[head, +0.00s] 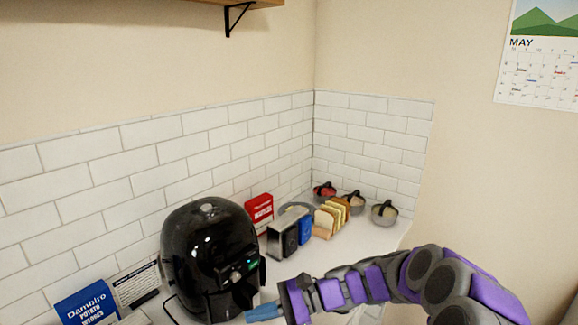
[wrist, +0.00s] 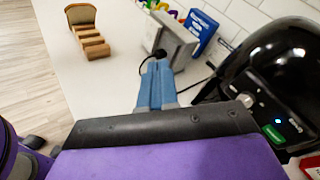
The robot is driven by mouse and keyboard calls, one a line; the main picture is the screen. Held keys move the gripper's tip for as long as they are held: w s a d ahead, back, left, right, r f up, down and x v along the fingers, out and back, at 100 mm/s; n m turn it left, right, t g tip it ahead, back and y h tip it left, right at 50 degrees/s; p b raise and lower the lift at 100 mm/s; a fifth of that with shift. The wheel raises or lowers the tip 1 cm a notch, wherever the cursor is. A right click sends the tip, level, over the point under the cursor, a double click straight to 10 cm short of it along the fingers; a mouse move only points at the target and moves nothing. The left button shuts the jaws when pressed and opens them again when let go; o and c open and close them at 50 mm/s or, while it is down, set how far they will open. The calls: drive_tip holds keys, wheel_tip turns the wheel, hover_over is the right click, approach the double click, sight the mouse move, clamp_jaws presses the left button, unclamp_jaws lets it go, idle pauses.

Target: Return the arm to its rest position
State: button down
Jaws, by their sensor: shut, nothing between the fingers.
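My purple and grey arm reaches in from the lower right of the head view over the counter. My gripper (head: 264,312) has blue fingers and is in front of the black air fryer (head: 208,255), near its lower front. In the wrist view my gripper (wrist: 157,72) has its two blue fingers together, with nothing between them. The fingers point toward the silver toaster (wrist: 165,38), and the air fryer (wrist: 268,65) is to their right. I cannot tell whether the fingers touch anything.
The toaster (head: 283,236), a bread rack (head: 329,220), several bowls (head: 384,213) and a red box (head: 259,209) stand toward the corner. A blue box (head: 87,305) is left of the fryer. A wall shelf (head: 262,3) hangs above. White counter (wrist: 100,75) is clear left of the fingers.

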drive_tip(key=s+r+n+g+h, duration=0.2)
drive_tip(key=s+n+h, duration=0.15)
drive_tip(key=s, duration=0.65)
drive_tip(key=s+d+f+n+t+h, duration=0.2)
drive_tip(key=s+d+n+h, duration=0.5)
drive_tip(key=s+d, duration=1.4)
drive_tip(key=t+h, duration=0.1)
drive_tip(key=h, duration=0.3)
drive_tip(key=shift+f+h, duration=0.35)
drive_tip(key=shift+f, duration=0.05)
drive_tip(key=c, duration=1.8)
unclamp_jaws()
